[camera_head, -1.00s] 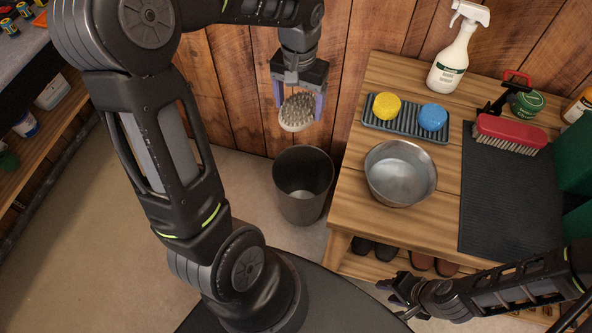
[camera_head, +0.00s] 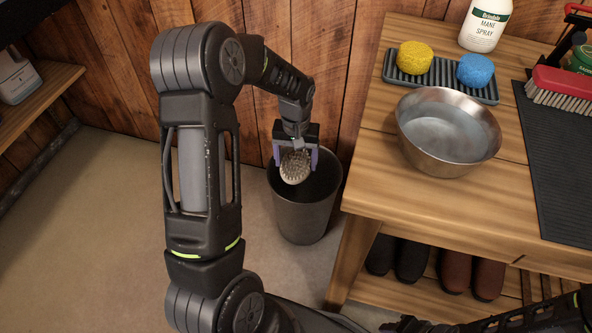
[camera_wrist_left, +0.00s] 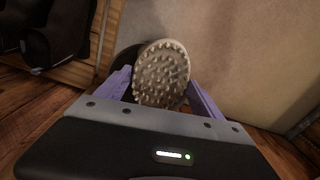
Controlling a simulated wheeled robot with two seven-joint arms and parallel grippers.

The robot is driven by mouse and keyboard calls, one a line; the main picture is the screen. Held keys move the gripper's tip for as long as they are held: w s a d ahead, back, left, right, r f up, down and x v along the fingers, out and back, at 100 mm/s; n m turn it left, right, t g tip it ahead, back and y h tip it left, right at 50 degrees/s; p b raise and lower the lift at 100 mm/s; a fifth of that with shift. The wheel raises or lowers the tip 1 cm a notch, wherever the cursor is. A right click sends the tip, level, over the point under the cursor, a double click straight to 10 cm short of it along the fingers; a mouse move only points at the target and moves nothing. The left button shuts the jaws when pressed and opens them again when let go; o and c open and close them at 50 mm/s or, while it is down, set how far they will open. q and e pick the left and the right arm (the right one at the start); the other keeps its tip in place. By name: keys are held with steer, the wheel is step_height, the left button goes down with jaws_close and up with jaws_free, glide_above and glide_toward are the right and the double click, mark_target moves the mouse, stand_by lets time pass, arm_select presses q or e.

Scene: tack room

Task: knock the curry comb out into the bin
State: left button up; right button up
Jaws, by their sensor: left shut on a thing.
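The curry comb (camera_head: 295,167) is a pale oval with rows of blunt nubs. My left gripper (camera_head: 296,160) is shut on it, one purple finger on each side. It hangs at the mouth of the dark grey bin (camera_head: 303,213), overlapping the rim in the head view; how deep it sits is hard to tell. In the left wrist view the comb (camera_wrist_left: 162,74) shows its nubbed face between the two purple fingers. A dark edge behind it there may be the bin. My right arm shows at the lower right, with its gripper (camera_head: 400,325) cut by the picture's bottom edge.
Boots (camera_head: 412,257) stand below. The plank wall is behind the bin.

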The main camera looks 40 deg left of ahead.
arm_select(q)
steer(key=shift+f, duration=0.15)
step_height(320, 180, down, 9)
steer(key=b, duration=0.6)
steer(key=shift+b, duration=0.35)
